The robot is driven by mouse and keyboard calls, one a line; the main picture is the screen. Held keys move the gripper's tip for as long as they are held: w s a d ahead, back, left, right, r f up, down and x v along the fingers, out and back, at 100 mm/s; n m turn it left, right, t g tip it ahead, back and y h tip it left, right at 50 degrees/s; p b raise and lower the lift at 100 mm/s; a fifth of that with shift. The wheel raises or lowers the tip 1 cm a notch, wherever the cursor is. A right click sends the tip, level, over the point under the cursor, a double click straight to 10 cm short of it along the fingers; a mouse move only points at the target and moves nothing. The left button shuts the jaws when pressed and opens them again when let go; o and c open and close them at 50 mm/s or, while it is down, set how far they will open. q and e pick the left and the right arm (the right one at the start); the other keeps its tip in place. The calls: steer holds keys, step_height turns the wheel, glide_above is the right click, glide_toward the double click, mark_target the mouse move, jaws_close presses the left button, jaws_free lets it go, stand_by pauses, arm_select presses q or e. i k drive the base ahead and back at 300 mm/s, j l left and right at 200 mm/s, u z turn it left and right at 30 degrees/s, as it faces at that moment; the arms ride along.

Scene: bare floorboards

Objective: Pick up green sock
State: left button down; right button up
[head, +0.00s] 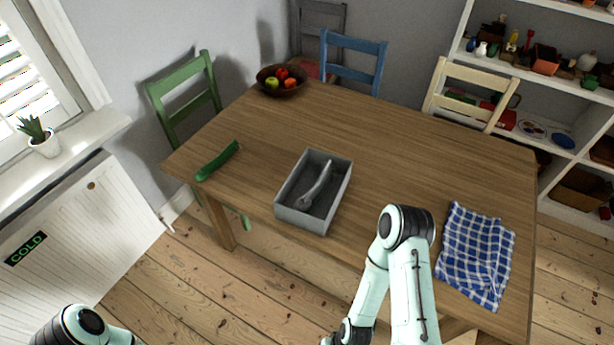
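No thing that is clearly a sock shows in the head view. A long, slim dark green thing (218,161) lies on the left part of the wooden table; it looks more like a cucumber than a sock. My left arm shows only as a small part at the bottom left corner. My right arm is bent in front of the table's near edge, and its lower end runs down to the bottom edge of the picture. The fingers of both grippers are out of view.
A grey box (283,215) holding a grey utensil (315,187) stands on the table (400,140). A fruit bowl (265,86) is at the back. A blue checked cloth (475,255) lies at the right. Green (178,82), blue (353,46) and cream (475,78) chairs surround the table.

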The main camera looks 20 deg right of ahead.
mark_target(205, 171)
steer(key=i+j+z, duration=0.1)
steer(key=i+j, duration=0.15)
steer(key=i+j+z, duration=0.1)
steer(key=j, duration=0.3)
steer(key=i+j+z, duration=0.1)
steer(key=i+j, duration=0.25)
